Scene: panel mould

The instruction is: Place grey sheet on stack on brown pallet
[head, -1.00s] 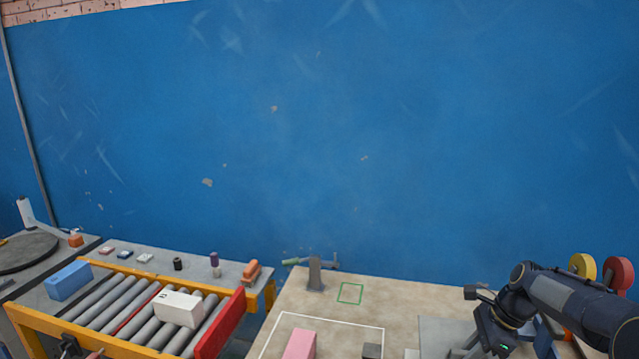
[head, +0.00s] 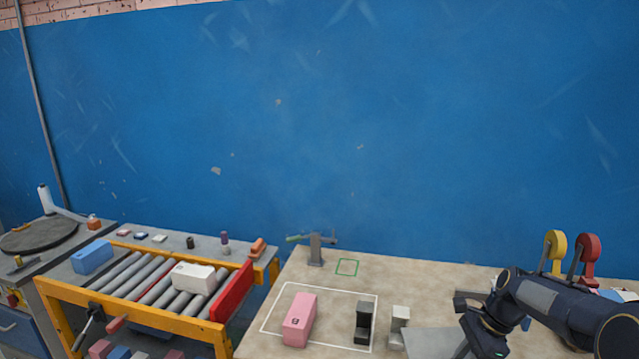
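A flat grey sheet (head: 432,342) shows at the bottom edge of the head view, right of the middle, partly cut off by the frame. My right gripper (head: 470,345) comes in from the right at the sheet's right side. It appears shut on the sheet, which moves along with it; the fingertips are hard to make out. The sheet appears held above the tan table. My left gripper is not in view. No brown pallet or stack shows in this view.
The tan table (head: 400,273) bears a vise (head: 316,250), a pink block (head: 299,320), a black bracket (head: 363,322) and a light grey bracket (head: 398,325). Yellow (head: 554,250) and red (head: 587,252) round-headed things stand at right. A roller conveyor (head: 140,290) stands left; a blue wall is behind.

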